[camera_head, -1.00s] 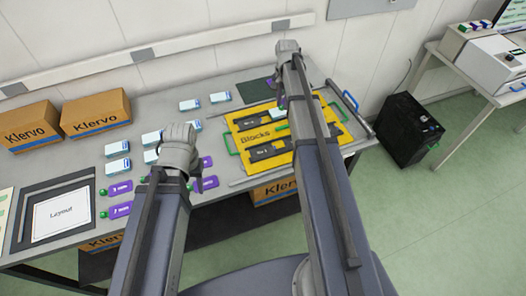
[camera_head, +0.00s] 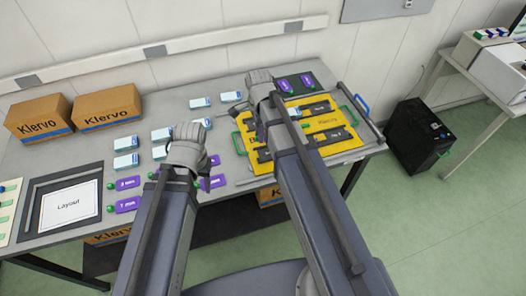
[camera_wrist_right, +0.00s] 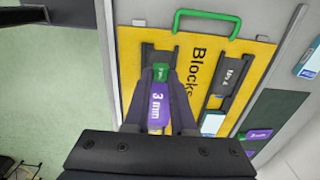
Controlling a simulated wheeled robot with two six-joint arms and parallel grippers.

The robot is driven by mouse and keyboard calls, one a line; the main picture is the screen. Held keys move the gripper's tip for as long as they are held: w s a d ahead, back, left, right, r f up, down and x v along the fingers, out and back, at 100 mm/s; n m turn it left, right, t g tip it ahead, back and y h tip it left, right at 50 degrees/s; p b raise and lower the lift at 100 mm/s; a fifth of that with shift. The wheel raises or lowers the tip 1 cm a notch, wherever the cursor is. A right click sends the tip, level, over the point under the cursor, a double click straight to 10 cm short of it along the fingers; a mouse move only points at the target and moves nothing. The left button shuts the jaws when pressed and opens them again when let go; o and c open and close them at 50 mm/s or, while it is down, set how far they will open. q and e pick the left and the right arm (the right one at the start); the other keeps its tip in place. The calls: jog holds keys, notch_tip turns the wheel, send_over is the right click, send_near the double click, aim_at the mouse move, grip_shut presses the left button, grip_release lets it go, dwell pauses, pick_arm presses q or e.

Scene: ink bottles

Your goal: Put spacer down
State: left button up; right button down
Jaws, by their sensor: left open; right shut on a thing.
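In the right wrist view, a purple spacer marked 3 mm (camera_wrist_right: 157,108) with a green end (camera_wrist_right: 160,73) lies between the fingers of my right gripper (camera_wrist_right: 160,90). The gripper is shut on it, above a dark slotted block on the yellow Blocks board (camera_wrist_right: 140,30); contact with the block cannot be told. In the head view my right gripper (camera_head: 262,92) is over the left part of the yellow board (camera_head: 350,145) and hides the held spacer. Two purple spacers lie on the dark green mat (camera_head: 320,70). My left gripper (camera_head: 188,152) is open above the table, beside several purple spacers.
Several white-blue ink boxes (camera_head: 126,143) stand on the table. A Layout sheet (camera_head: 70,207) lies at the left, and two Klervo cartons (camera_head: 105,107) stand behind. The board has green handles (camera_head: 240,143). A black bin (camera_head: 420,135) stands on the floor at the right.

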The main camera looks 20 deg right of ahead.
jog(key=b, duration=0.4)
send_over(260, 155)
notch_tip(260, 155, down, 5)
jog(key=shift+r, duration=0.15)
notch_tip(260, 155, down, 4)
jog(key=b, duration=0.3)
jog(key=shift+r, duration=0.15)
jog(key=shift+f+b, duration=0.3)
jog(key=shift+b, duration=0.1)
jog(key=c, duration=0.8)
grip_release()
jog(key=shift+r, duration=0.1)
jog(key=shift+o, duration=0.2)
